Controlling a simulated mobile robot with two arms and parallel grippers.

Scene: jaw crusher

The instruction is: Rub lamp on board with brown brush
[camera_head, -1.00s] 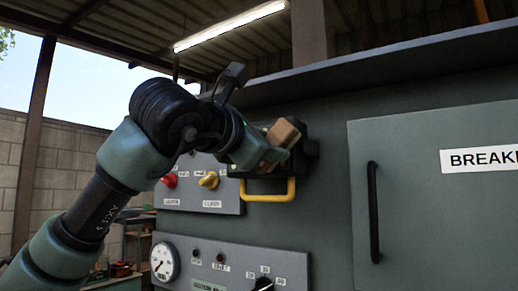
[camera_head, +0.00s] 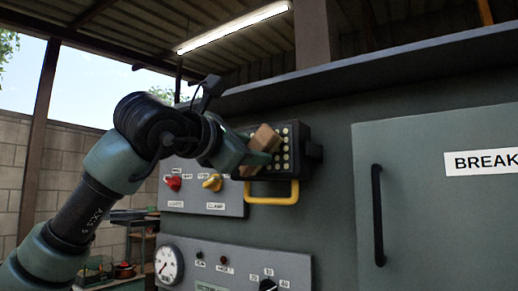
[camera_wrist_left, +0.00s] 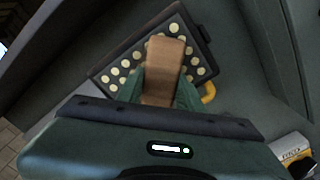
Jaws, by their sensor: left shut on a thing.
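The lamp (camera_head: 287,158) is a black rectangular panel with rows of pale round dots and a yellow handle (camera_head: 273,199) below it. It is mounted on the grey-green board. My left gripper (camera_head: 254,155) is shut on the brown brush (camera_head: 264,138), a block-shaped piece, in front of the lamp's left part. In the left wrist view the brush (camera_wrist_left: 164,68) sits between the green fingers (camera_wrist_left: 162,93) and covers the middle of the lamp (camera_wrist_left: 120,72). Dots show on both sides of it. I cannot tell whether the brush touches the lamp. My right gripper is not in view.
Left of the lamp is a control plate with a red knob (camera_head: 174,183) and a yellow knob (camera_head: 212,182). A lower panel carries a gauge (camera_head: 169,265). A cabinet door with a black handle (camera_head: 378,215) is at the right. A shelf (camera_head: 135,240) stands behind my arm.

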